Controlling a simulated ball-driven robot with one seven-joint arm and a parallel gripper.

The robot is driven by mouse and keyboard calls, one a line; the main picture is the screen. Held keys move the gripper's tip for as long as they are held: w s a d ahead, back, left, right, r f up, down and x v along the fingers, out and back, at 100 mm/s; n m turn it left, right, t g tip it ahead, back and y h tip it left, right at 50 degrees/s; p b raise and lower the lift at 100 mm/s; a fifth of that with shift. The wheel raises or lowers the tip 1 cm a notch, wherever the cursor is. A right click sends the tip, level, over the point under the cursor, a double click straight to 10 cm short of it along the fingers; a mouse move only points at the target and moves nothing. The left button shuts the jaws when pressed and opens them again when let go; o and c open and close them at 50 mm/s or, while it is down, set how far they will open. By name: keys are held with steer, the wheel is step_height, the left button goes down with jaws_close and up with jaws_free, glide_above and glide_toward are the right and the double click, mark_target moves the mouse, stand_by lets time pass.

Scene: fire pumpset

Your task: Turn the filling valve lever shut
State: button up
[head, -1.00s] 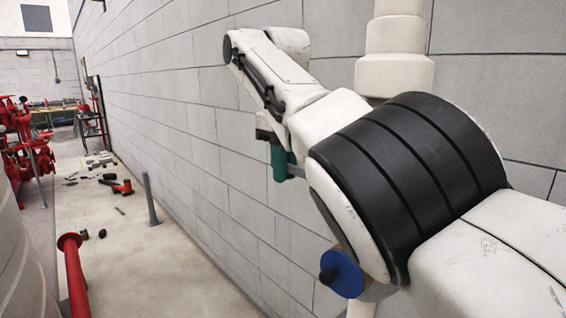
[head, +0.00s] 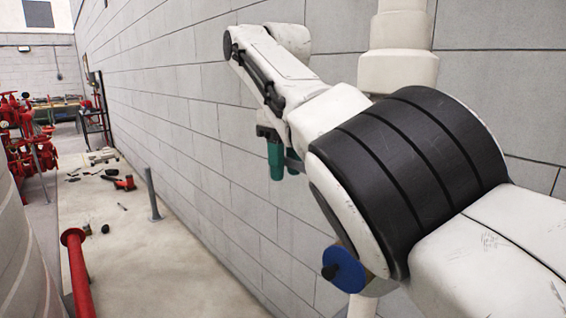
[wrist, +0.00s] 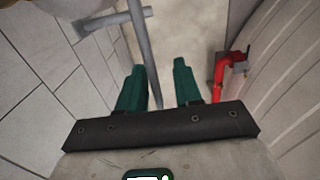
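My gripper (head: 285,168) hangs beside the block wall in the head view, its green fingers pointing down. In the wrist view my gripper (wrist: 159,75) has its two fingers apart, with nothing held between them. I cannot identify the filling valve lever with certainty. A blue disc with a black knob (head: 347,271) shows below my arm in the head view, partly hidden by it and apart from the fingers. In the wrist view a grey pipe with a crossbar (wrist: 138,35) runs beyond the fingers. A red pipe with a small grey fitting (wrist: 222,75) stands to their right.
The block wall (head: 190,130) runs close along my right side. A large pale rounded body (head: 22,255) and a red pipe (head: 77,275) stand at left. A grey post (head: 153,195) rises from the floor.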

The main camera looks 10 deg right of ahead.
step_height(320, 180, up, 11)
steer(key=p, duration=1)
steer(key=shift+a, duration=0.2)
steer(key=shift+s+f, duration=0.15)
